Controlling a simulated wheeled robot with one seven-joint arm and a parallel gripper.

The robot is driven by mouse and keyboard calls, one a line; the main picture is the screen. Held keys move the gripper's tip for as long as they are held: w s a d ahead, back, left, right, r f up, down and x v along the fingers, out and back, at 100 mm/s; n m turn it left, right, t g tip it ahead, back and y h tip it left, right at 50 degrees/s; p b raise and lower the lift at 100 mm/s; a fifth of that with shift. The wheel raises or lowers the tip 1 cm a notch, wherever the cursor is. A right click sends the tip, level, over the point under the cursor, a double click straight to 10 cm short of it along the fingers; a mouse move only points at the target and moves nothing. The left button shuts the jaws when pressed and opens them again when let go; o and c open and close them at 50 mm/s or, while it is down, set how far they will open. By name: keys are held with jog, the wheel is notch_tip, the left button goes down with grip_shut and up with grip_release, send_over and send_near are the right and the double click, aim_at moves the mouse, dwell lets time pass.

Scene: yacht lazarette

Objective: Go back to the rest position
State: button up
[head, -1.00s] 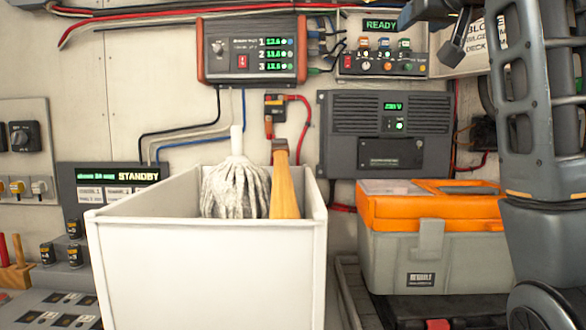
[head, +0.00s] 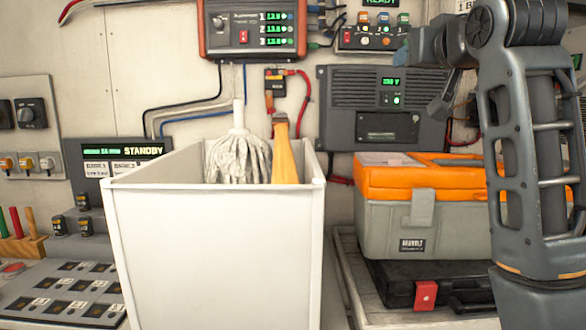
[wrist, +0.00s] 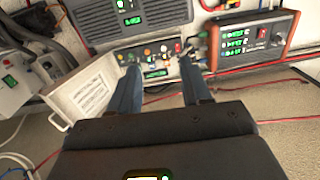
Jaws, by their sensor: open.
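My gripper (wrist: 165,90) is open and empty in the wrist view, with its two dark fingers apart in front of the wall equipment. In the head view my arm stands at the right, and my gripper (head: 425,62) shows in part near the lower edge of the READY switch panel (head: 378,32). That panel also lies beyond the fingertips in the wrist view (wrist: 150,58). I cannot tell the exact gap between the gripper and the wall equipment.
A white bin (head: 215,255) holds a mop (head: 239,160) and a wooden-handled tool (head: 285,160). An orange and grey toolbox (head: 410,225) sits on a black case (head: 390,283) beside my arm. A grey inverter (head: 345,130) and a red-framed charger (head: 222,35) hang on the wall.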

jog(key=s+f, duration=0.3)
jog(key=f, duration=2.1)
jog(key=s+a+f+g, duration=0.1)
jog(key=s+f, duration=1.2)
jog(key=f, duration=0.5)
jog(key=s+f+g, duration=0.1)
jog(key=s+f, duration=0.3)
jog(key=s, duration=0.7)
jog(key=s+f, duration=0.5)
jog(key=s, duration=0.5)
jog(key=s+r, duration=0.2)
jog(key=s, duration=0.8)
jog(key=s+d+r+g, duration=0.1)
jog(key=s+r, duration=0.1)
jog(key=s, duration=0.7)
jog(key=shift+s, duration=0.35)
jog(key=shift+w+d, duration=0.1)
